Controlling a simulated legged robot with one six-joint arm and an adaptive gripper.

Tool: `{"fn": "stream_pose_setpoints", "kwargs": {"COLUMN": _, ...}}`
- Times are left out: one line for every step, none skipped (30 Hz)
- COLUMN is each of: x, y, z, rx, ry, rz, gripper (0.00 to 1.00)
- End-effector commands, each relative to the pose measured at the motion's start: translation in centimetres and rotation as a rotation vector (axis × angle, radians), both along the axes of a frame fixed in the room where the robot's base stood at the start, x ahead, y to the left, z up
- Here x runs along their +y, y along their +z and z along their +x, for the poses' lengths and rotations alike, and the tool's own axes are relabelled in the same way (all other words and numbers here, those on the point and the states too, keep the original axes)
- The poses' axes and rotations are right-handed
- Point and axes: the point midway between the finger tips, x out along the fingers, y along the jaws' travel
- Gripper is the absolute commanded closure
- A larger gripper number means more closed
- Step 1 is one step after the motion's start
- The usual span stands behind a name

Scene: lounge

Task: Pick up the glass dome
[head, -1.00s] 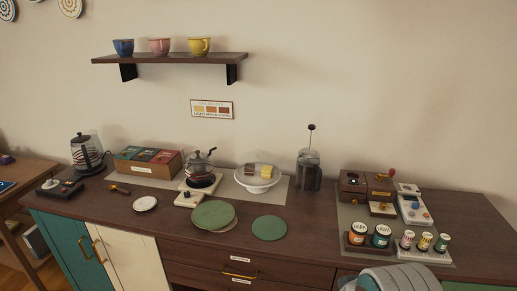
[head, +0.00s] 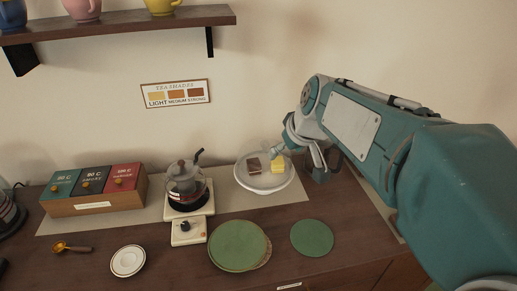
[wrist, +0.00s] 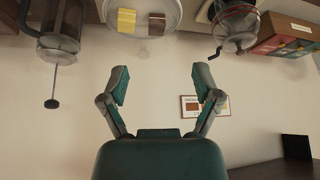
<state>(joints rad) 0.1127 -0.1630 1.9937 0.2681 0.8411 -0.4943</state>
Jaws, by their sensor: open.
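The glass dome (head: 262,158) is clear and covers a white footed stand (head: 264,189) on the counter, with a brown piece and a yellow piece of cake inside. In the wrist view the dome (wrist: 155,27) shows at the top, upside down, above and between the fingertips. My gripper (wrist: 162,82) is open and empty, its two fingers spread apart. In the head view my arm reaches in from the right, and its end is just above and right of the dome, overlapping its right edge in the picture. Whether a finger touches the glass cannot be told.
A glass kettle on a white burner (head: 185,185) stands left of the dome. A French press (wrist: 57,40) stands on its other side, largely hidden by my arm in the head view. Green round mats (head: 312,238) and a small plate (head: 128,261) lie in front. A shelf (head: 120,28) is above.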

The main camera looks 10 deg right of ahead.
Motion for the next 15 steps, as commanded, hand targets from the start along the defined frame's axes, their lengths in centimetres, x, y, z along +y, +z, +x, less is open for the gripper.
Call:
{"fn": "stream_pose_setpoints", "kwargs": {"x": -0.2, "y": -0.2, "z": 1.4, "rx": 0.000, "ry": 0.013, "rz": 0.001, "gripper": 0.19}}
{"fn": "stream_pose_setpoints", "kwargs": {"x": -0.2, "y": -0.3, "z": 2.3, "rx": -0.002, "ry": 0.021, "rz": 0.001, "gripper": 0.19}}
{"fn": "stream_pose_setpoints", "kwargs": {"x": -0.3, "y": -0.5, "z": 3.3, "rx": -0.005, "ry": 0.034, "rz": 0.002, "gripper": 0.19}}
{"fn": "stream_pose_setpoints", "kwargs": {"x": -0.4, "y": -0.6, "z": 4.1, "rx": -0.008, "ry": 0.042, "rz": 0.003, "gripper": 0.19}}
{"fn": "stream_pose_setpoints", "kwargs": {"x": -0.5, "y": -0.7, "z": 4.9, "rx": -0.012, "ry": 0.052, "rz": 0.001, "gripper": 0.19}}
{"fn": "stream_pose_setpoints", "kwargs": {"x": -0.6, "y": -0.9, "z": 6.0, "rx": -0.016, "ry": 0.062, "rz": 0.002, "gripper": 0.19}}
{"fn": "stream_pose_setpoints", "kwargs": {"x": -0.7, "y": -1.1, "z": 6.8, "rx": -0.019, "ry": 0.071, "rz": 0.002, "gripper": 0.19}}
{"fn": "stream_pose_setpoints", "kwargs": {"x": -0.8, "y": -1.3, "z": 7.6, "rx": -0.023, "ry": 0.078, "rz": 0.001, "gripper": 0.19}}
{"fn": "stream_pose_setpoints", "kwargs": {"x": -0.9, "y": -1.6, "z": 8.6, "rx": -0.027, "ry": 0.089, "rz": 0.000, "gripper": 0.19}}
{"fn": "stream_pose_setpoints", "kwargs": {"x": -0.9, "y": -1.7, "z": 9.2, "rx": -0.031, "ry": 0.096, "rz": 0.000, "gripper": 0.19}}
{"fn": "stream_pose_setpoints", "kwargs": {"x": -0.9, "y": -1.9, "z": 9.9, "rx": -0.033, "ry": 0.104, "rz": -0.001, "gripper": 0.19}}
{"fn": "stream_pose_setpoints", "kwargs": {"x": -0.9, "y": -2.2, "z": 10.6, "rx": -0.036, "ry": 0.112, "rz": -0.002, "gripper": 0.19}}
{"fn": "stream_pose_setpoints", "kwargs": {"x": -0.9, "y": -2.3, "z": 11.1, "rx": -0.040, "ry": 0.117, "rz": -0.003, "gripper": 0.19}}
{"fn": "stream_pose_setpoints", "kwargs": {"x": -0.9, "y": -2.5, "z": 11.5, "rx": -0.042, "ry": 0.123, "rz": -0.005, "gripper": 0.19}}
{"fn": "stream_pose_setpoints", "kwargs": {"x": -1.0, "y": -2.6, "z": 12.0, "rx": -0.045, "ry": 0.127, "rz": -0.005, "gripper": 0.19}}
